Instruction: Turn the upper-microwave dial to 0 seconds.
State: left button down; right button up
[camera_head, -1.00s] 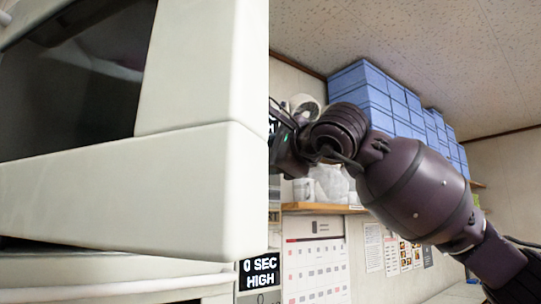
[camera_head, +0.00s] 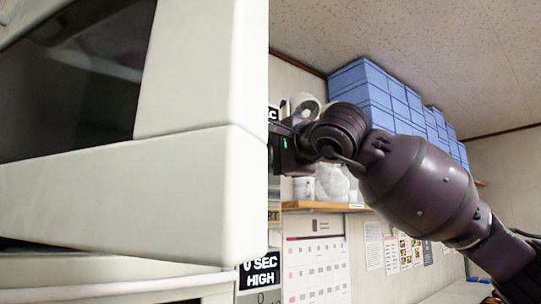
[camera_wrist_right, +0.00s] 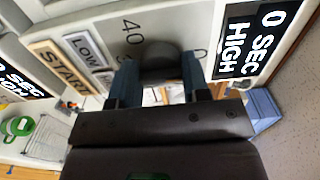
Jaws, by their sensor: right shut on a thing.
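The upper microwave's dial (camera_wrist_right: 160,55) is a dark round knob on a pale panel in the right wrist view. The fingers of my right gripper (camera_wrist_right: 159,78) are on both sides of it, shut on it. The upper display (camera_wrist_right: 248,38) beside it reads 0 SEC HIGH. Only a sliver of this display (camera_head: 273,113) shows in the head view, beside my right wrist. The right gripper's fingers are hidden behind the white microwave body there. My left gripper is not in view.
The large white microwave part (camera_head: 190,190) with a dark window fills the left of the head view. Another display (camera_head: 260,270) below reads 0 SEC HIGH. A wooden shelf (camera_head: 325,206) holds mugs, with blue boxes (camera_head: 385,105) above.

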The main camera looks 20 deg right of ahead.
jog(key=o, duration=0.8)
jog(key=shift+o, duration=0.6)
jog(key=shift+s, duration=0.1)
jog(key=b+v, duration=0.1)
jog(key=v, duration=0.9)
jog(key=shift+s+b, duration=0.35)
jog(key=shift+b, duration=0.05)
jog(key=shift+d, duration=0.1)
